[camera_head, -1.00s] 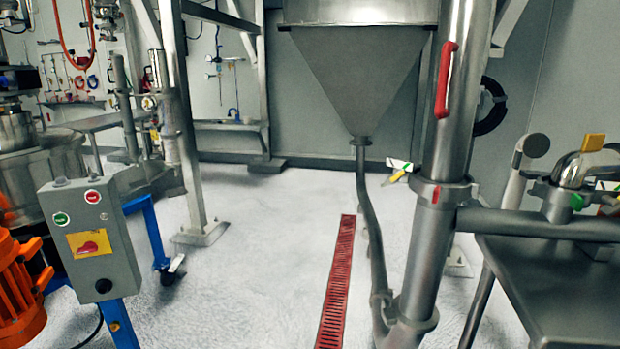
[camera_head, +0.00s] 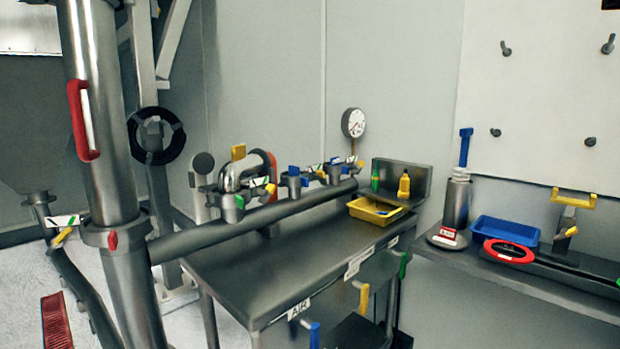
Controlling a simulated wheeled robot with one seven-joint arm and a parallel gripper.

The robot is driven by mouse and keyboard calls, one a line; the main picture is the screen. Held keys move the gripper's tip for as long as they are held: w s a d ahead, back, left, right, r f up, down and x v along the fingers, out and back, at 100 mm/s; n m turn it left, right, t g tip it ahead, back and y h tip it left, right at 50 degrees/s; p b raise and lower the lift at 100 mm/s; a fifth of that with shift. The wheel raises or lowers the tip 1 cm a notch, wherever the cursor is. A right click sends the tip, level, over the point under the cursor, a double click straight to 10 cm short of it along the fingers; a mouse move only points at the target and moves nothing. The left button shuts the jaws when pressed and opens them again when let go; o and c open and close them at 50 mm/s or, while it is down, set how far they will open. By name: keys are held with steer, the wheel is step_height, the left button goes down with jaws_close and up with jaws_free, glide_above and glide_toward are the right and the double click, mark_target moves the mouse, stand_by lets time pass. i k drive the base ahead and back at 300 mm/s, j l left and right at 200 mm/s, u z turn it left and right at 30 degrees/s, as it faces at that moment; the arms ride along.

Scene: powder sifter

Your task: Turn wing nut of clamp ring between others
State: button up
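A clamp-like collar (camera_head: 115,235) with a small red part on its front sits around the large vertical steel pipe (camera_head: 96,130) at left. A horizontal pipe (camera_head: 250,222) runs from it to the right over a steel table. Along this pipe stand several small fittings: one at left with a green part (camera_head: 240,201), and one in the middle with a blue top (camera_head: 294,172). Another fitting (camera_head: 334,170) is further right. They are small, and I cannot tell which is the clamp ring or its wing nut. My gripper is not in view.
The steel table (camera_head: 235,285) carries a yellow tray (camera_head: 377,211). A pressure gauge (camera_head: 354,123) stands behind it. A bench at right holds a blue tray (camera_head: 505,231) and a red ring (camera_head: 509,251). A red floor grate (camera_head: 56,322) lies at lower left, with bare floor around it.

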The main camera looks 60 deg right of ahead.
mark_target(320, 176)
steer(key=z, duration=1.25)
